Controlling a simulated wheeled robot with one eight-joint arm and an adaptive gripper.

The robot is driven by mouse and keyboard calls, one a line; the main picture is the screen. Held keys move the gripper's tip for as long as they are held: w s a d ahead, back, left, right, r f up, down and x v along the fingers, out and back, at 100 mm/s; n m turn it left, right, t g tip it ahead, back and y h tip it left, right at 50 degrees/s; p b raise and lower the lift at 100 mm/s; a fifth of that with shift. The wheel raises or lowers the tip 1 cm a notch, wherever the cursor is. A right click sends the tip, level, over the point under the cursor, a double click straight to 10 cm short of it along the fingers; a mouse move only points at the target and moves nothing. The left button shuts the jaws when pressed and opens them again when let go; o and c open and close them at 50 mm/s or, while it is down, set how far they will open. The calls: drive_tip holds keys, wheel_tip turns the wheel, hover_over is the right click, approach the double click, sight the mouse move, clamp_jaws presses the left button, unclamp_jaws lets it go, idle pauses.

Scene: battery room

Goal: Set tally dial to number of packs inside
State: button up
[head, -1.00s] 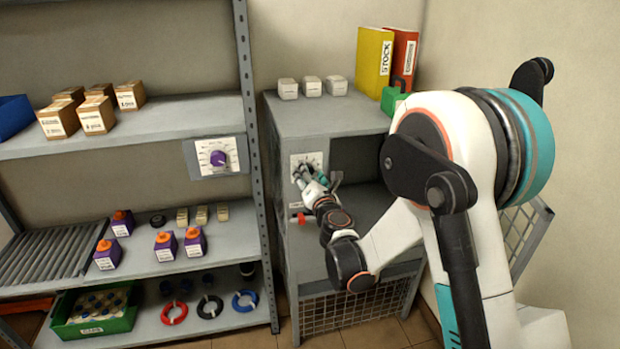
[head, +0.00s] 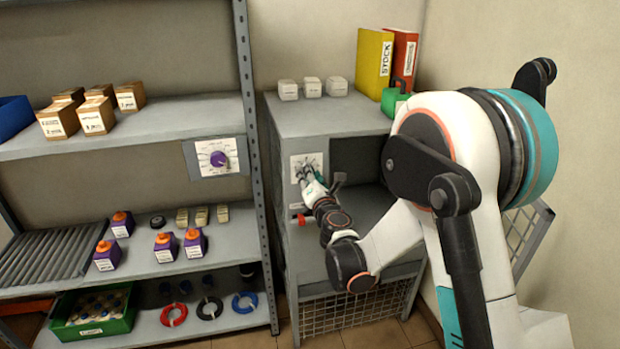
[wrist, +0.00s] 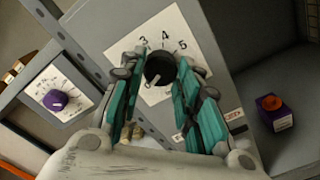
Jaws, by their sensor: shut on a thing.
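The tally dial is a black knob (wrist: 160,68) on a white plate (head: 297,163) with numbers, on the grey cabinet's front. In the wrist view 3, 4 and 5 read along the plate's upper edge; I cannot make out the knob's pointer setting for sure. My gripper (wrist: 158,80) has its teal fingers on either side of the knob and is shut on it. In the head view my gripper (head: 306,175) covers the knob. One purple pack with an orange-red top (wrist: 272,112) stands inside the open compartment right of the dial; deeper parts are out of view.
A purple dial (head: 218,159) is on the shelf rack at left, with several purple packs (head: 165,247) below. A red handle (head: 300,219) juts out under my gripper. White boxes (head: 312,87), binders (head: 374,62) and a green padlock-shaped item (head: 396,98) stand on the cabinet.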

drive_tip(key=m+b, duration=0.1)
drive_tip(key=m, duration=0.5)
idle(0.3)
drive_tip(key=shift+m, duration=0.3)
drive_tip(key=o, duration=1.1)
drive_tip(key=shift+c, duration=0.2)
drive_tip(key=v, duration=1.2)
